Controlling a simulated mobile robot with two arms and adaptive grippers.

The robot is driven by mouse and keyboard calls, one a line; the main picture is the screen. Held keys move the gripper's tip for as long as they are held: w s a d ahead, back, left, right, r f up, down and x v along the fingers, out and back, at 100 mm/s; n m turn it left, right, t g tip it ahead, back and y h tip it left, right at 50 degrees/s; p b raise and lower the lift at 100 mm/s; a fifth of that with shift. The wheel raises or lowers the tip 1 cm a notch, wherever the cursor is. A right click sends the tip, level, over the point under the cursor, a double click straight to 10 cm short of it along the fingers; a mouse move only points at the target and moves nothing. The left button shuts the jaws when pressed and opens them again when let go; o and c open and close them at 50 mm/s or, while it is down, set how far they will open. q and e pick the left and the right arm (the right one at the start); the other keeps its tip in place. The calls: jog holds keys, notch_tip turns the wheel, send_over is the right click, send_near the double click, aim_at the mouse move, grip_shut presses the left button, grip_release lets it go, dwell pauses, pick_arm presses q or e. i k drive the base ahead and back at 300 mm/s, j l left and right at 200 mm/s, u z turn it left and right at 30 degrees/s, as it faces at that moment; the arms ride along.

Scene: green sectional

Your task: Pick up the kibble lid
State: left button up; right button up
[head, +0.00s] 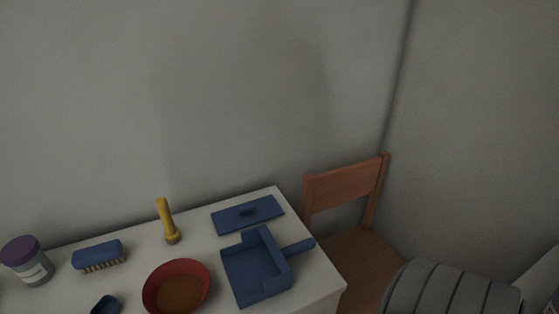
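A jar with a purple lid (19,250) stands at the far left of the table. Neither of my grippers is in the head view.
A blue dustpan (251,273) lies just in front of the flat lid, its handle pointing right. A yellow flashlight-like object (166,220), a blue brush (97,254) and a partly cut-off blue item (106,304) are on the white table (203,233). A wooden chair (345,184) stands right.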

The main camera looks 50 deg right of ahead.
aim_at(232, 219)
jog(key=z, duration=1.25)
jog(key=u, duration=2)
jog(key=k+l+z, duration=0.1)
jog(key=z, duration=0.4)
jog(key=k+l+z, duration=0.2)
jog(key=z, duration=0.3)
